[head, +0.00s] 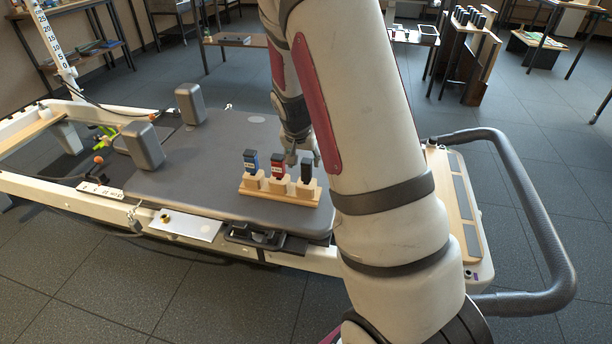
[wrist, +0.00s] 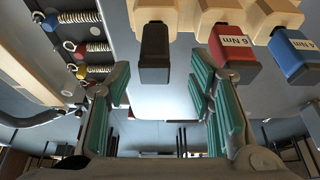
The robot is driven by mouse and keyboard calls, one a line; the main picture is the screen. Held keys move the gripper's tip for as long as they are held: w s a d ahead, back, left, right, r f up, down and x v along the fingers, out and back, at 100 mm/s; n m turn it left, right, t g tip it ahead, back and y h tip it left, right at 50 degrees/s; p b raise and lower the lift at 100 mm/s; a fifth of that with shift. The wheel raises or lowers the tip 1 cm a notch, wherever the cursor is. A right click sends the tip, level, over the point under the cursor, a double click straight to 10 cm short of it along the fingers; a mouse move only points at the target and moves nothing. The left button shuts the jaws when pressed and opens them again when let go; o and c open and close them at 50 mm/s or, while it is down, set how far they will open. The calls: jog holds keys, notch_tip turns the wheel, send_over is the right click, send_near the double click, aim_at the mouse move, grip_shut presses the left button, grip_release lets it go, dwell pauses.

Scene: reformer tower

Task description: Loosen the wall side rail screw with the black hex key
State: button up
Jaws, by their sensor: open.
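A black-handled tool (head: 306,170), the hex key, stands upright in a wooden holder (head: 282,195) on the grey carriage pad. It is the rightmost of three tools in the head view. In the wrist view its black handle (wrist: 154,55) is at the top, between the lines of my two fingers. My gripper (head: 304,157) is open and empty, close beside the handle; the teal finger pads (wrist: 163,105) are spread apart. I cannot make out a wall side rail screw in either view, and my arm covers part of the reformer.
A red tool (head: 277,165), marked 6 Nm, and a blue tool (head: 250,162), marked 4 Nm, stand next to the black one. Two grey shoulder blocks (head: 144,145) rise from the carriage (head: 190,175). Springs (wrist: 92,47) show in the wrist view. A curved bar (head: 535,200) is at right.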

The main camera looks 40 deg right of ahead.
aim_at(307, 177)
jog(key=shift+d+b+x, duration=0.15)
jog(key=shift+b+x, duration=0.6)
jog(key=shift+x, duration=0.85)
jog(key=shift+d+b+x, duration=0.1)
jog(key=shift+b+x, duration=0.6)
jog(key=shift+x, duration=0.95)
jog(key=shift+s+r, duration=0.1)
jog(key=shift+s, duration=0.05)
jog(key=shift+c, duration=0.5)
grip_shut()
